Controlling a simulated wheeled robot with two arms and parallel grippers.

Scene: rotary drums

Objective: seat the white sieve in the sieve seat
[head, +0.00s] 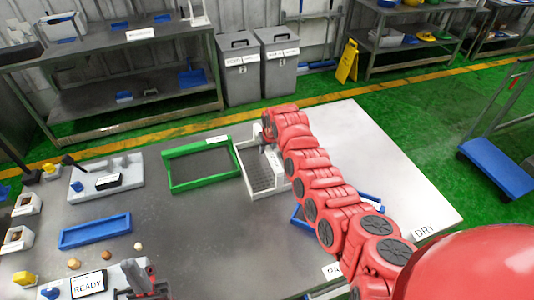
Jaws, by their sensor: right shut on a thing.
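The white sieve (267,193) is a white-walled rectangular tray with a grey mesh floor, near the middle of the grey table. It lies close beside the right side of a green rectangular frame (203,186). My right gripper (268,143) is shut on the sieve at its far side; the arm hides the sieve's right edge and the fingertips are small. My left gripper (148,282) is low at the left, well apart from the sieve, and its jaw opening is unclear. I cannot tell which frame is the sieve seat.
A blue frame (97,231) lies at the left; another blue frame (299,217) is partly hidden under my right arm. Small round items (74,264) and a READY sign (88,284) stand near the front left. The white table part (350,135) behind my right arm is clear.

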